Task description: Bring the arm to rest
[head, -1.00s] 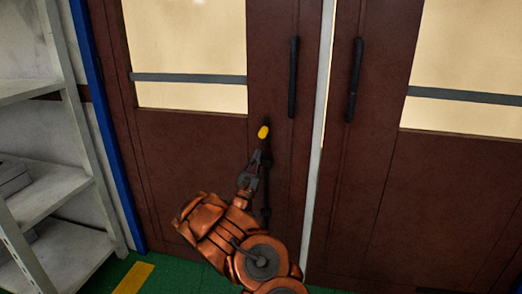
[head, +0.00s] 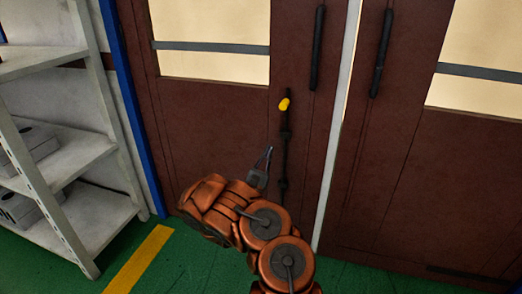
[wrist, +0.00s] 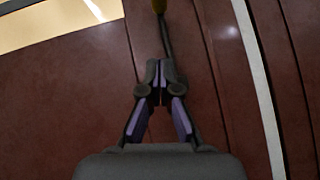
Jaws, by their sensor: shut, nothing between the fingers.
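My gripper (head: 268,152) is in front of the left door of a dark red double door, below a yellow knob (head: 284,104) on a thin dark vertical rod (head: 284,160). In the wrist view my gripper (wrist: 158,66) has its fingertips together with nothing between them. A gap shows between my gripper and the knob in the head view. My orange arm is folded low in front of the door.
A white shelf unit (head: 75,225) with boxes stands at the left. Green floor (head: 185,265) with a yellow stripe (head: 140,260) is open in front.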

